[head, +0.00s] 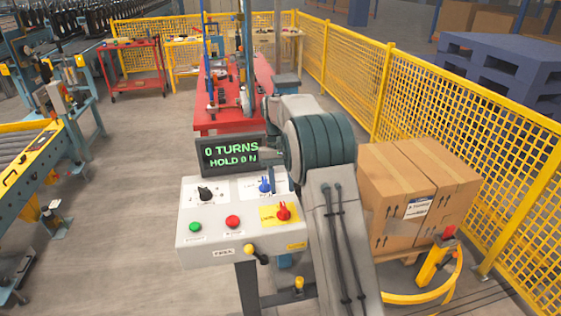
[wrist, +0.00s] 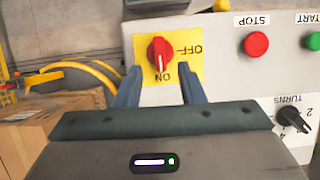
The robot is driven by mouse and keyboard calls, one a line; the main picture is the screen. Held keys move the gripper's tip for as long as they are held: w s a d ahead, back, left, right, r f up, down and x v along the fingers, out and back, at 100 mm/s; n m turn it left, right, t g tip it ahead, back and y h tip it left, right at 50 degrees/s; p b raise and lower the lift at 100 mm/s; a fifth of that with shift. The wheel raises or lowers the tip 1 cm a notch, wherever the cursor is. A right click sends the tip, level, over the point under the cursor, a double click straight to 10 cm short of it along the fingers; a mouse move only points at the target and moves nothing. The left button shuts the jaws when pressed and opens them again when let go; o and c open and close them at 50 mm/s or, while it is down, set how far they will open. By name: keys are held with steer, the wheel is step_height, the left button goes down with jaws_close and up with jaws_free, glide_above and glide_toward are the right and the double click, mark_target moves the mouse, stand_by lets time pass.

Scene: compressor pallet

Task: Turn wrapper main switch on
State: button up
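The wrapper main switch (head: 283,211) is a red rotary knob on a yellow plate at the right of the grey control panel (head: 222,247). In the wrist view, which is upside down, the red knob (wrist: 160,53) stands with its grip upright and its pale mark toward the ON label; OFF is at its side. My gripper (wrist: 162,86) is open and empty in front of the panel. Its two fingers are apart, below the knob in the picture and not closed on it. In the head view my arm hides much of the gripper.
The panel also bears a green START button (head: 195,227), a red STOP button (head: 233,221), a black TURNS knob (head: 206,193) and a blue switch (head: 265,184). A display (head: 230,155) reads "0 TURNS HOLD 0 N". Cartons (head: 400,195) and a yellow fence (head: 450,105) stand right.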

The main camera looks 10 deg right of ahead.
steer(key=v, duration=0.7)
steer(key=shift+w+r, duration=0.2)
steer(key=shift+r, duration=0.15)
steer(key=shift+s+r, duration=0.1)
